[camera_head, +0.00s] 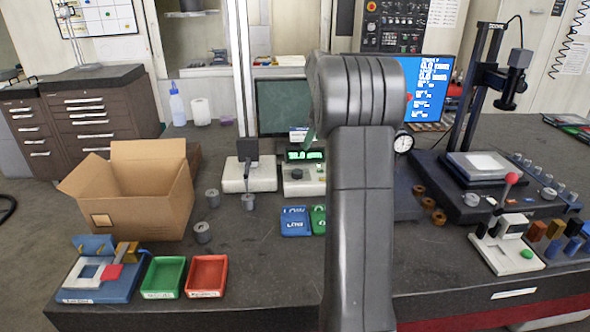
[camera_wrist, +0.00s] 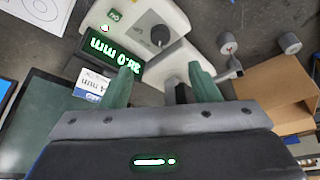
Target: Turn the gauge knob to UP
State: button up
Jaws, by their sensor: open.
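The gauge (camera_head: 304,188) is a pale unit with a lit green display on the bench, left of my arm in the head view. In the wrist view the gauge (camera_wrist: 178,58) appears upside down, with its display (camera_wrist: 113,62) reading in mm. Its dark round knob (camera_wrist: 160,35) sits on a grey dial plate; its setting is too small to read. My gripper (camera_wrist: 161,88) is open, its two green fingers apart with nothing held. The knob lies beyond the fingertips, between their lines, and is not touched. In the head view my arm hides most of the gripper.
A pale stand (camera_head: 250,178) is left of the gauge, with grey cylinders (camera_head: 203,232) nearby. Blue (camera_head: 295,222) and green cards lie in front. A cardboard box (camera_head: 140,190) stands further left. A dark screen (camera_head: 284,105) is behind, and a measuring stand (camera_head: 485,75) is right.

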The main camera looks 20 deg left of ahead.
aim_at(298, 171)
jog(key=p+x, duration=0.2)
jog(key=x, duration=1.1)
jog(key=shift+a+f, duration=0.25)
jog(key=shift+f, duration=0.05)
jog(key=c, duration=1)
